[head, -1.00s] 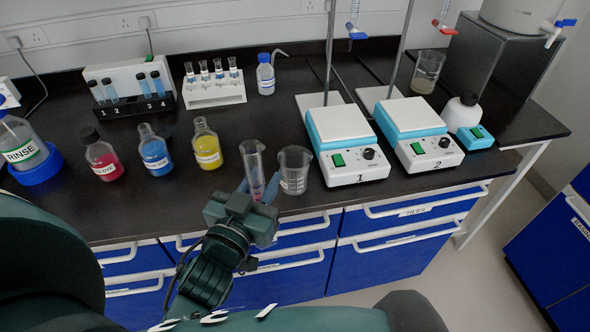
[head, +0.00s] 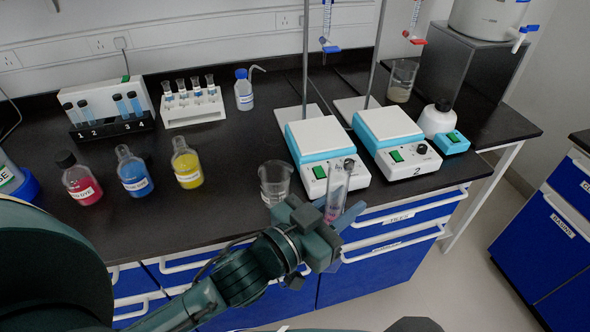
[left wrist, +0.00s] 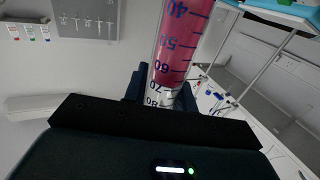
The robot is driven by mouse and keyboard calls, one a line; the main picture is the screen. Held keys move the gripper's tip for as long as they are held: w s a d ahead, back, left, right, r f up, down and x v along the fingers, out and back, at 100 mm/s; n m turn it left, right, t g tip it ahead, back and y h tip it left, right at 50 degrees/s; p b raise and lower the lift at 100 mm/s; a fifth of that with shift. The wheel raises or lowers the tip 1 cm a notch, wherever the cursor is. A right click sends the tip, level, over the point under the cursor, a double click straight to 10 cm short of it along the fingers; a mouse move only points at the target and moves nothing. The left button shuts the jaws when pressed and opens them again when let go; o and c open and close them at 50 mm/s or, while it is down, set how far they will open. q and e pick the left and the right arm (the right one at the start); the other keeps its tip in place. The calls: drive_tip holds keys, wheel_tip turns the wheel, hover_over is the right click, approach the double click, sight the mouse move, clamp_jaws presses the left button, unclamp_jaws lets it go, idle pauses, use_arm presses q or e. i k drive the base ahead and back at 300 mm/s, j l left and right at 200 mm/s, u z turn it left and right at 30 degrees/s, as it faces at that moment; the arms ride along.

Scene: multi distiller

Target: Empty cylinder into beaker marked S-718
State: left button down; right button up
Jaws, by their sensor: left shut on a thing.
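My left gripper (head: 337,212) is shut on a clear graduated cylinder (head: 338,190) with pink-red liquid low in it. The cylinder stands nearly upright, slightly tilted, at the bench's front edge, overlapping hotplate 1 in the head view. In the left wrist view the cylinder (left wrist: 181,45) shows blue scale marks and red liquid. An empty-looking clear beaker (head: 275,180) stands on the bench left of the cylinder, partly behind my gripper. Another beaker (head: 401,82) with cloudy contents stands at the back right. I cannot read S-718 on either beaker. My right gripper is not in view.
Hotplate 1 (head: 322,152) and hotplate 2 (head: 397,143) stand behind and right of the cylinder. Red, blue and yellow dye bottles (head: 186,165) stand to the left. Tube racks (head: 193,108) and a wash bottle (head: 244,92) are at the back.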

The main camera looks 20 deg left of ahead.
sight(275, 175)
drive_tip(key=j+z, duration=0.15)
drive_tip(key=z, duration=0.8)
drive_tip(key=k+j, duration=0.1)
drive_tip(key=j, duration=0.2)
drive_tip(key=k+j, duration=0.1)
drive_tip(key=j, duration=0.2)
drive_tip(key=k+j, duration=0.1)
drive_tip(key=j, duration=0.4)
drive_tip(key=i+z, duration=0.05)
